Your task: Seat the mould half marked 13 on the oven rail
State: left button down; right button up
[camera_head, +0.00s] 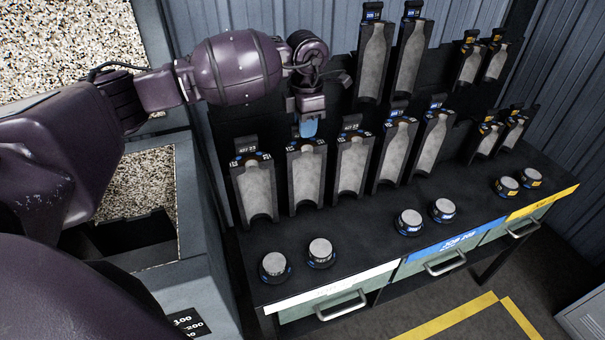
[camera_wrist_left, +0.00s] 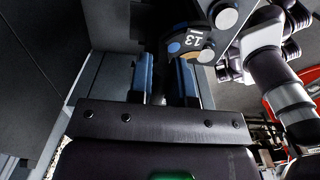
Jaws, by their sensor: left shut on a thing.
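My left gripper (camera_head: 309,127) reaches in from the left over the rack, its blue fingertips at the top of a tall dark mould half (camera_head: 306,178). This half stands upright in the front row, second from the left, with its grey hollow facing out. In the left wrist view, a dark plate marked 13 (camera_wrist_left: 194,40) with round light and blue spots shows just beyond the blue fingers (camera_wrist_left: 165,78). The gripper is shut on this mould half; the grip itself is partly hidden. I cannot make out the oven rail. My right gripper is not in view.
Similar mould halves stand close on both sides (camera_head: 254,187) (camera_head: 351,163), with more behind (camera_head: 374,60). Several round caps (camera_head: 320,252) sit on the dark bench top (camera_head: 365,238). Drawers with handles (camera_head: 340,305) face the front. A corrugated wall (camera_head: 565,90) stands at the right.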

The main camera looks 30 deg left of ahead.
pick_arm(q)
jog(key=shift+r, duration=0.8)
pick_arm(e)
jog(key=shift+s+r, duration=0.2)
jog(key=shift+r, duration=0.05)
pick_arm(q)
jog(key=shift+r, duration=0.25)
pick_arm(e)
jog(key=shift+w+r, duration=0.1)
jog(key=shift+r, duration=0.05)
pick_arm(q)
jog(key=shift+r+p, duration=0.6)
jog(key=shift+r, duration=0.5)
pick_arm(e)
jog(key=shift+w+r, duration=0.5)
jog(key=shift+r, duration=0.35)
pick_arm(q)
jog(key=shift+r+p, duration=0.3)
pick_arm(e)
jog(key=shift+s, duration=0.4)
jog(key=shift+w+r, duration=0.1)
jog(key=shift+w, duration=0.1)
